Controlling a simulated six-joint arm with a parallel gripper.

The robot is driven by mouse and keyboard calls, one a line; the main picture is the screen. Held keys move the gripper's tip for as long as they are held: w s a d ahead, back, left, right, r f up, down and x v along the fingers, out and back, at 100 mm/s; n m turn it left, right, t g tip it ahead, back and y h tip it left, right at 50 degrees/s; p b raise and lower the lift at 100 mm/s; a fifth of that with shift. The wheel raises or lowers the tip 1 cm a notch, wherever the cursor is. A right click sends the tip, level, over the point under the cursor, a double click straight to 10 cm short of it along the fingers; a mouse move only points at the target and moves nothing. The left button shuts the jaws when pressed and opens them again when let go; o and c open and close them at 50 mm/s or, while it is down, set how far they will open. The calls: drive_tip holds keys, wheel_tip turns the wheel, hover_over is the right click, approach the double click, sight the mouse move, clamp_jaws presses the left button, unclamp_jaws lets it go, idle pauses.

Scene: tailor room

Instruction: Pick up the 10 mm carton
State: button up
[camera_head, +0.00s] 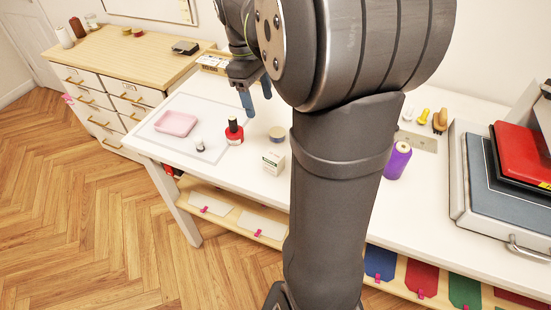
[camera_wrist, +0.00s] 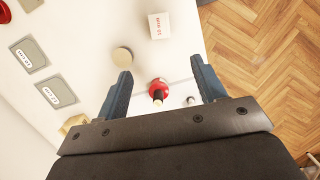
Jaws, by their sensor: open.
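The 10 mm carton (camera_head: 274,161) is a small white box standing upright on the white table, close to its front edge. In the wrist view the carton (camera_wrist: 160,26) lies beyond my fingertips, near the top, with red print that reads upside down. My gripper (camera_head: 256,97) is open and empty above the table, farther back than the carton. In the wrist view its two blue fingers (camera_wrist: 161,68) are spread wide, with a red item between them in the picture. Nothing is held.
A red item with a dark top (camera_head: 234,132) and a round tin (camera_head: 276,134) stand near the carton. A pink dish (camera_head: 176,123) and a small white-and-dark item (camera_head: 200,145) are on the left. A purple spool (camera_head: 397,160) stands right of my arm. The table's front edge is close.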

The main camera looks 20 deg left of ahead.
drive_tip(key=m+y, duration=0.1)
drive_tip(key=y, duration=0.1)
hover_over(274, 162)
drive_tip(key=w, duration=0.2)
wheel_tip(274, 162, down, 3)
wheel_tip(274, 162, down, 12)
drive_tip(key=shift+a+f, duration=0.15)
drive_tip(key=shift+f, duration=1.25)
drive_tip(key=shift+a+f, duration=0.15)
drive_tip(key=shift+f, duration=1.2)
drive_tip(key=c, duration=1.1)
drive_tip(key=shift+r, duration=0.1)
